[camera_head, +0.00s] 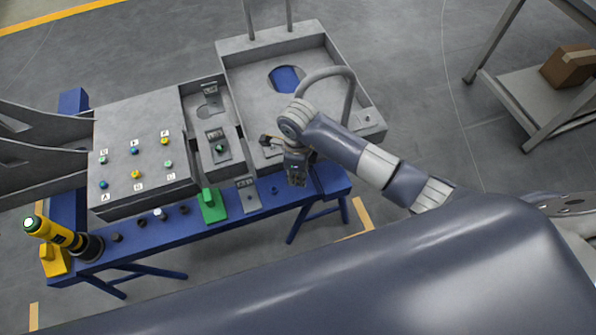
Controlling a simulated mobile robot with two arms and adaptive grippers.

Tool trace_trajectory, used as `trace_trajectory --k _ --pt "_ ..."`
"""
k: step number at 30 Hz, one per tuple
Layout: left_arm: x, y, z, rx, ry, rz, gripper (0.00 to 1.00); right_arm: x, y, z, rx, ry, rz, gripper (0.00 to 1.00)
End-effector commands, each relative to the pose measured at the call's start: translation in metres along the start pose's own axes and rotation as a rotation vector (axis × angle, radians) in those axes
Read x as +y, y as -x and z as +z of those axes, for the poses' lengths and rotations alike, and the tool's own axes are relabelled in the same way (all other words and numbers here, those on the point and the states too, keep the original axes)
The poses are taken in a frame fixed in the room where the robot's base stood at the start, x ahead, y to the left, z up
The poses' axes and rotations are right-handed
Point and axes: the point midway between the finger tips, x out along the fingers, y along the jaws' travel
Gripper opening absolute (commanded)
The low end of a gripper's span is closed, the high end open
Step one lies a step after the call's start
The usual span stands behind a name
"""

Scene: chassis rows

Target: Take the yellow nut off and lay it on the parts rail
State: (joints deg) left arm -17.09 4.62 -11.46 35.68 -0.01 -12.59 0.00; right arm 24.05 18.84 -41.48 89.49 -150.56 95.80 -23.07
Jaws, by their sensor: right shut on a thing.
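Two yellow nuts sit on the grey panel (125,125) of the chassis: one yellow nut (165,141) in the back row at right, another yellow nut (136,175) in the middle of the front row. The blue rail (225,222) along the chassis front carries several small dark pieces and one pale one; I take it as the parts rail. My right gripper (297,181) points down over the rail's right part, right of both nuts and apart from them. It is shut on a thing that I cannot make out. My left gripper is not in view.
Blue and green nuts share the panel. A yellow tool (55,234) stands tilted at the rail's left end. A green block (212,207) stands mid-rail. A grey tray (245,75) with a raised hoop (343,78) lies behind my right gripper. A shelf with a cardboard box (568,66) is at right.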

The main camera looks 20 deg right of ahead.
Motion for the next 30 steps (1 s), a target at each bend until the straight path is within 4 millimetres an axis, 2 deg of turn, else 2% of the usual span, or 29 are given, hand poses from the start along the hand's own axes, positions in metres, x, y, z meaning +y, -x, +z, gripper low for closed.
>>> trace_trajectory --k 3,16,30 --pt "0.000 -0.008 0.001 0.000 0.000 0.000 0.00 0.000 -0.009 0.000 0.000 0.001 -0.001 0.01" --pt "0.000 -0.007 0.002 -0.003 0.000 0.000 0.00 0.000 -0.009 0.000 0.001 0.001 -0.001 0.01" --pt "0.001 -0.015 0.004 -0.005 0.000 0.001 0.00 0.000 -0.018 0.000 0.000 0.001 0.000 0.01"
